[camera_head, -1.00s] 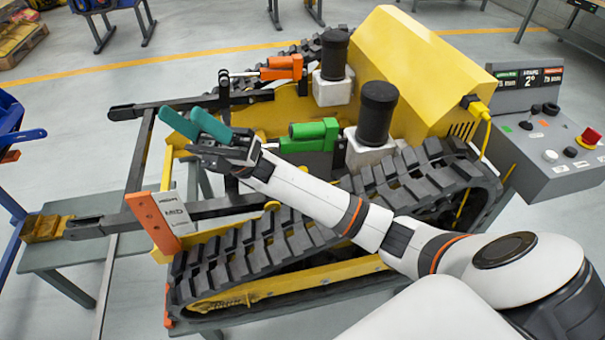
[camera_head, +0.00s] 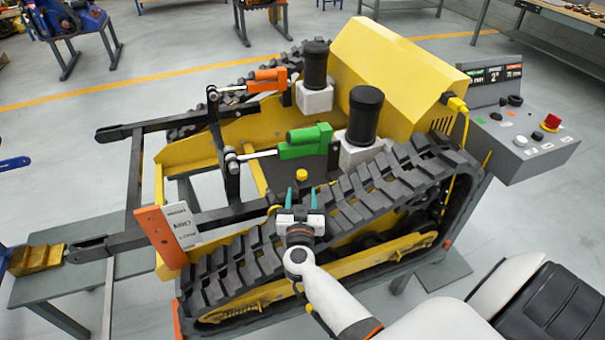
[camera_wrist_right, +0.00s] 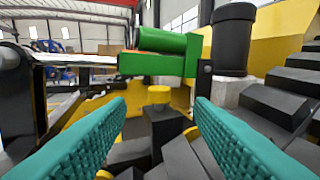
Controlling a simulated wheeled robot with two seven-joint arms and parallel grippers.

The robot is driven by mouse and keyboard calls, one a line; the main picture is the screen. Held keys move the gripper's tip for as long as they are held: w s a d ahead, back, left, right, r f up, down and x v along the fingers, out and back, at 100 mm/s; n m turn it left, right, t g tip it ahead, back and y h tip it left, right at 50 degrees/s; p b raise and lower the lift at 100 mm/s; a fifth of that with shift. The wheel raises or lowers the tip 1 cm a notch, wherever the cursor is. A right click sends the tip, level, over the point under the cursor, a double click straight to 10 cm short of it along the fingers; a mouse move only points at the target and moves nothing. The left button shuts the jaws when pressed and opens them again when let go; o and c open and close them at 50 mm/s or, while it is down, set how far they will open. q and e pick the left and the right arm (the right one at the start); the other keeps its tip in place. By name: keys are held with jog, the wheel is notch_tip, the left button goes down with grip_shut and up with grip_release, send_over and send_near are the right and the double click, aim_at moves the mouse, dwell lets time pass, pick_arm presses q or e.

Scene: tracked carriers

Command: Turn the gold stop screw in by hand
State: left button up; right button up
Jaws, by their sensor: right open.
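The gold stop screw (camera_head: 301,174) stands upright with its round head up, on the dark plate between the green cylinder and the near track. In the right wrist view the gold screw head (camera_wrist_right: 158,95) sits on a dark post, centred between my fingers and beyond their tips. My right gripper (camera_head: 302,198) has teal fingers, which are apart and empty. It is over the near track, just on the near side of the screw, not touching it as far as I can see. It also shows in the right wrist view (camera_wrist_right: 160,104). My left gripper is not in view.
The green cylinder (camera_head: 306,140) and its rod lie just behind the screw. A black-capped post (camera_head: 365,115) stands to the right. The near track (camera_head: 345,205) lies under my right wrist. A control panel (camera_head: 525,135) with a red button is at right.

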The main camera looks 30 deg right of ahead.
aim_at(301, 177)
jog(key=b+x, duration=0.1)
jog(key=x, duration=0.8)
jog(key=c, duration=1)
jog(key=shift+a, duration=0.1)
